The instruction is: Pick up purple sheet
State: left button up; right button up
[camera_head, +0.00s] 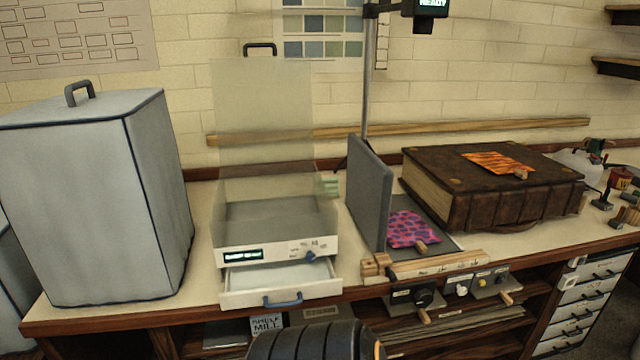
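The purple sheet (408,229) is pink-magenta with dark purple spots. It lies on the flat grey bed (436,241) of a press-like board, just right of an upright grey panel (370,192). A small wooden tab (421,248) sticks out from its front edge. The upright panel stands close along its left side.
A large brown book (450,185) bears an orange patterned sheet (498,162) to the right. A white machine (274,252) with an open drawer (281,287) and a tall grey covered box (85,200) stand left. Wooden blocks (375,265) sit at the front edge.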

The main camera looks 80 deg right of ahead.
aim_at(405, 228)
jog(key=z, duration=3.6)
